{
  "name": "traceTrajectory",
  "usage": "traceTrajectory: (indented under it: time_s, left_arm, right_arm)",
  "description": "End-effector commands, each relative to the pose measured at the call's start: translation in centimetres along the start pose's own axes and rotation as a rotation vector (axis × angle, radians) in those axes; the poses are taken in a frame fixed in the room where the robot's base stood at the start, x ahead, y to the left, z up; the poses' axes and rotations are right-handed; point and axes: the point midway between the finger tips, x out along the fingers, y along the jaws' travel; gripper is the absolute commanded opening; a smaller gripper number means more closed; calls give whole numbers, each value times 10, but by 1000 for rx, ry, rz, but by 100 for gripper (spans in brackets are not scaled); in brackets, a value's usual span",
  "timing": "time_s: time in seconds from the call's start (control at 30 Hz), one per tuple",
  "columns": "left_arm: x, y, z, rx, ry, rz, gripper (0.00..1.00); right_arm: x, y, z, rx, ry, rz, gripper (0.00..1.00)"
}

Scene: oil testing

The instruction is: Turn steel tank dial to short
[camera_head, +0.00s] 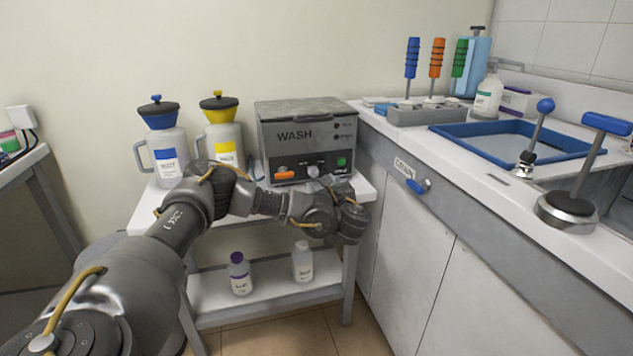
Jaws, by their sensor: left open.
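The steel tank (300,108), a grey box marked WASH with a dark lid, stands on the white cart against the wall. Its light-coloured dial (313,171) is low on the front panel, between an orange switch (284,175) and a green button (341,161). The dial's markings are too small to read. My left arm reaches in from the lower left across the cart. My left gripper (331,183) is open, close to the dial at the lower right of the panel. My wrist partly hides its fingers, and I cannot tell whether they touch the dial. My right gripper is out of view.
A blue-topped jug (166,150) and a yellow-topped jug (222,140) stand left of the tank. Two small bottles sit on the lower shelf (265,300). The counter (480,185) at right holds a blue tray (455,136), tools and a lever device (566,208).

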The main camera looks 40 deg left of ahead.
Motion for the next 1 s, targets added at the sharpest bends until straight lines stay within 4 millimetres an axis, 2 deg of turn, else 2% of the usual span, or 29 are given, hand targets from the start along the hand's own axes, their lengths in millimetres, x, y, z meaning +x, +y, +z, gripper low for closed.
traceTrajectory:
  time_s: [0.1, 0.3, 0.7, 0.77, 1.0]
  left_arm:
    - [22, 0, -1, 0, -1, 1, 50]
    - [45, 0, -1, -1, 1, 0, 50]
    - [53, -1, 0, 0, 1, -2, 50]
    - [53, -1, 0, 0, 1, -2, 44]
    - [53, -1, 0, 0, 1, -2, 13]
  right_arm:
    - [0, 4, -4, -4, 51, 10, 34]
    - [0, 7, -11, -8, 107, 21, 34]
    - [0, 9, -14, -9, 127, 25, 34]
    - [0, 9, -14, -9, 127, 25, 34]
    - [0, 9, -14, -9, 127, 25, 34]
